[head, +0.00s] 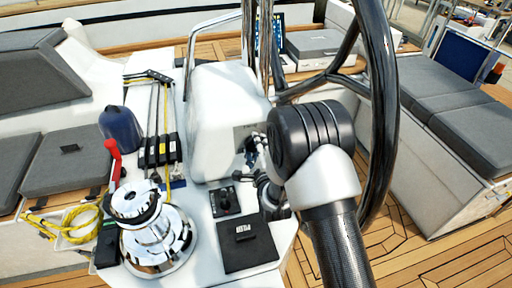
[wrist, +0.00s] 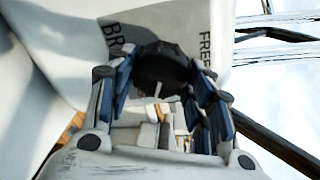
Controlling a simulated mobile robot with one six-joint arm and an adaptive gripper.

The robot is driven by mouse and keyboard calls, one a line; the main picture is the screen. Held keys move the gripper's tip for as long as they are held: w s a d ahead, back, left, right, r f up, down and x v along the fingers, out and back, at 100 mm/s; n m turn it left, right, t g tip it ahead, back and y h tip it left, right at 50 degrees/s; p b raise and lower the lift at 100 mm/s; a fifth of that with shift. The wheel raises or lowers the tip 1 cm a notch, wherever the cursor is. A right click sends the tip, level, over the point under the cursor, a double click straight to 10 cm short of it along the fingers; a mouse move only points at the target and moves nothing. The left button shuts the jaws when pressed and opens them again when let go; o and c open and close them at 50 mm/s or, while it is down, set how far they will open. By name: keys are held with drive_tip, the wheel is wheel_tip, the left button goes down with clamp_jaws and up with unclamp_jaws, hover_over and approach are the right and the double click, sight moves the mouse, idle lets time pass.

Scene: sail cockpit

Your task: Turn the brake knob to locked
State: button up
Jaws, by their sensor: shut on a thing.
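The brake knob (wrist: 160,66) is a round black knob on a grey label plate (wrist: 190,25) in the wrist view. The letters "BR" show left of it and "FREE" to its right; other lettering is hidden. My gripper (wrist: 160,80) has its blue-padded fingers on both sides of the knob, closed on it. A short pale mark shows at the knob's lower edge; I cannot tell for sure which setting it points to. In the head view my gripper (head: 252,157) is at the side of the white pedestal (head: 215,110), where my arm and fingers hide the knob.
A large dark steering wheel (head: 381,110) stands close to the right of my arm. A chrome winch (head: 157,235), a red-handled lever (head: 113,155), a blue bag (head: 120,130) and a yellow rope (head: 82,222) lie to the left. Open teak floor (head: 440,260) is at the lower right.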

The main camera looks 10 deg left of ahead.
drive_tip(key=shift+m, duration=0.6)
drive_tip(key=o, duration=1)
drive_tip(key=v, duration=1.2)
